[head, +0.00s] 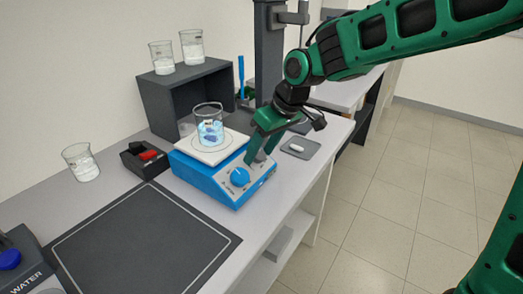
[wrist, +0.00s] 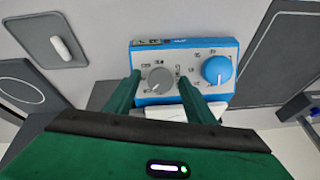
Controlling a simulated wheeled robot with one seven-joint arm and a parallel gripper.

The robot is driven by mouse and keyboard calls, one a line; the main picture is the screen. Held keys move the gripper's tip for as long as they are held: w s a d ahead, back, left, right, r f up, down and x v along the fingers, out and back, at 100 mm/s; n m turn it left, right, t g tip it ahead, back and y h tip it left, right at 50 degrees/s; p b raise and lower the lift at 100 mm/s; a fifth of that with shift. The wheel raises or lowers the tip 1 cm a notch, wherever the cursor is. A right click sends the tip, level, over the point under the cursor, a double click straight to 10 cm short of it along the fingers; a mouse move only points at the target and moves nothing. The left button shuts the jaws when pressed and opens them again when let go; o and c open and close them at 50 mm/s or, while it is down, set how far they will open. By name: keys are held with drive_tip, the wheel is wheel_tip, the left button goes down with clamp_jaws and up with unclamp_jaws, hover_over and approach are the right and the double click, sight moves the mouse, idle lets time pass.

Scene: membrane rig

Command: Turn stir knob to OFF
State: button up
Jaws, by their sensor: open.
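The blue stirrer-hotplate (head: 215,185) stands on the bench, its sloped front panel carrying two knobs. A blue knob (head: 239,177) is on the panel's left in the head view; it also shows in the wrist view (wrist: 217,70). A grey knob (wrist: 160,78) with a pointer line sits beside it; my gripper covers it in the head view. The labels are too small to read. My gripper (head: 257,160) is open at the panel, its fingers (wrist: 160,86) on either side of the grey knob in the wrist view. I cannot tell whether they touch it.
A beaker of blue liquid (head: 209,128) stands on the white top plate, close to my gripper. A white stir bar (head: 297,147) lies on a grey pad to the right. A black mat (head: 145,245) lies in front, and a dark shelf (head: 160,105) with beakers stands behind.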

drive_tip(key=shift+d, duration=0.1)
drive_tip(key=c, duration=1.1)
drive_tip(key=shift+o, duration=0.2)
drive_tip(key=n, duration=0.4)
drive_tip(key=shift+s+t+h, duration=0.1)
drive_tip(key=shift+t+h, duration=0.2)
drive_tip(key=shift+t, duration=0.1)
drive_tip(key=shift+n+t, duration=0.4)
drive_tip(key=shift+n, duration=1.7)
drive_tip(key=shift+s+a, duration=0.1)
drive_tip(key=shift+a, duration=0.1)
drive_tip(key=o, duration=1.1)
drive_tip(key=shift+c, duration=0.2)
